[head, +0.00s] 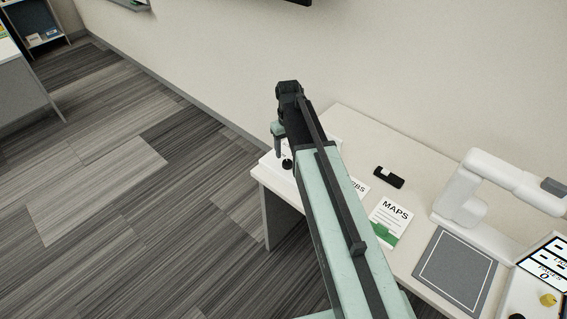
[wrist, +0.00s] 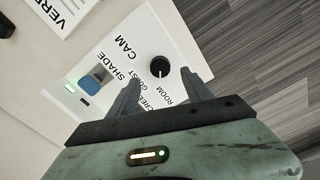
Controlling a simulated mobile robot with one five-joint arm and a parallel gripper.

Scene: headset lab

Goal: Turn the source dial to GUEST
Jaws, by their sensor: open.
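The source dial (wrist: 160,67) is a round black knob on a white control panel (wrist: 145,30) in the wrist view. Its thin white mark points down in the picture, on the side of the ROOM label; GUEST is printed to its lower left. My gripper (wrist: 160,84) is open, its two dark fingers apart and pointing at the dial from below. The dial does not appear to be between the fingers. In the head view my gripper (head: 282,146) is over the desk's far left corner, beside a small black knob (head: 287,163); the arm hides part of the panel.
The panel also has a blue switch (wrist: 92,82) and CAM, SHADE and SCREEN labels. On the desk (head: 350,130) are a black object (head: 389,178), a MAPS booklet (head: 391,219), a grey mat (head: 455,268) and a white arm-like stand (head: 510,185). The wall stands close behind.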

